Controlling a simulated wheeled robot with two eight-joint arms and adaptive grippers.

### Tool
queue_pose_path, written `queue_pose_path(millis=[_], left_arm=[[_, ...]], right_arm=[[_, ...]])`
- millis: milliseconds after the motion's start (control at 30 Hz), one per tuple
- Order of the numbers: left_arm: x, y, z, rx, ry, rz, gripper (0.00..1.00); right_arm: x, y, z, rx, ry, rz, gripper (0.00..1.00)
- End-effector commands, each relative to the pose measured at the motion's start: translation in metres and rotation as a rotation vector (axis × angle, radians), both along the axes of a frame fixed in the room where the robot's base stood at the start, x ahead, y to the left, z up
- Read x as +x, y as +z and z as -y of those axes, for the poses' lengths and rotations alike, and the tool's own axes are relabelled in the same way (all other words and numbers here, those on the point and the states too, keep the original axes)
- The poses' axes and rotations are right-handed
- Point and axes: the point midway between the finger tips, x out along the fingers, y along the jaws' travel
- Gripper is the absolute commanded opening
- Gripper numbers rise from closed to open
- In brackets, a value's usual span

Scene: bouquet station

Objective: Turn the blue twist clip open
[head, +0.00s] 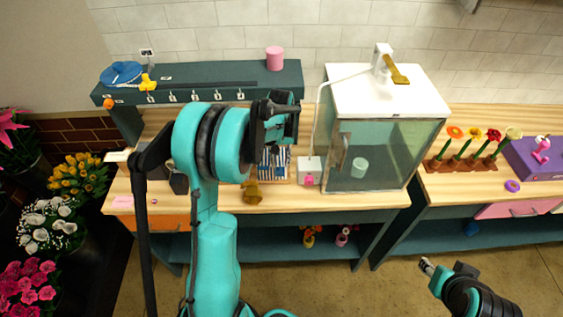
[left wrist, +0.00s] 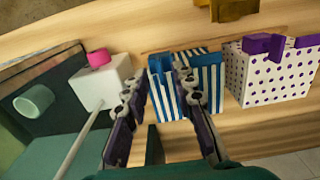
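A box with blue and white stripes (left wrist: 208,75) stands on the wooden counter, with the blue twist clip (left wrist: 184,76) on its top. In the head view the striped box (head: 273,163) shows partly, below my left gripper (head: 280,118). In the left wrist view the left gripper (left wrist: 163,84) is open and empty. The fingers look to be above the box; I see no contact. My right gripper (head: 428,266) is at the lower right of the head view, away from the counter; its fingers are not clear.
A white box with a pink knob (left wrist: 99,58) stands beside the striped box. A white box with purple dots and a purple clip (left wrist: 277,75) is on its other side. A glass cabinet (head: 375,150) stands right on the counter. A brass-coloured object (head: 252,192) is near the front edge.

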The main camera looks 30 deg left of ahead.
Motion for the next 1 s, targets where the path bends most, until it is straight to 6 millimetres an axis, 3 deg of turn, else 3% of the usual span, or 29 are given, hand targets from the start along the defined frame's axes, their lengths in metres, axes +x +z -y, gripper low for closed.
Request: queue_pose_path(millis=[133, 367, 400, 500, 1000], left_arm=[[-0.0001, -0.0101, 0.0002, 0.0, -0.001, 0.0, 0.26], [-0.0002, -0.0109, 0.0002, 0.0, -0.001, 0.0, 0.26], [-0.0002, -0.0108, 0.0002, 0.0, -0.001, 0.0, 0.23], [-0.0002, -0.0107, 0.0002, 0.0, -0.001, 0.0, 0.0], [-0.0002, -0.011, 0.0002, 0.0, -0.055, 0.0, 0.0]], right_arm=[[0.0, -0.0014, 0.0, 0.0, 0.0, 0.0, 0.4], [0.0, -0.0011, 0.0, 0.0, 0.0, 0.0, 0.4], [0.0, -0.0011, 0.0001, 0.0, 0.0, 0.0, 0.4], [0.0001, -0.001, 0.0, 0.0, 0.0, 0.0, 0.4], [0.0001, -0.0037, 0.0001, 0.0, 0.0, 0.0, 0.4]])
